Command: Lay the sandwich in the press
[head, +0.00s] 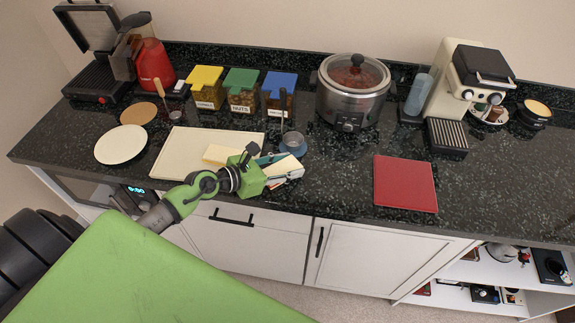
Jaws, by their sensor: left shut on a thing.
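The press (95,82) stands at the far left back of the counter, its dark lid raised and its ribbed lower plate bare. My left gripper (272,166) is over the right end of the cream board (168,165). It is shut on a pale, flat thing (290,168) that looks like the sandwich; the fingers hide part of it. I cannot tell whether it touches the counter. Another pale yellow slab (217,154) lies on the board, just left of the gripper. My right gripper is not in view.
Three lidded bins (242,92) line the back. A slow cooker (352,92), red board (405,183) and coffee machine (470,75) stand to the right.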

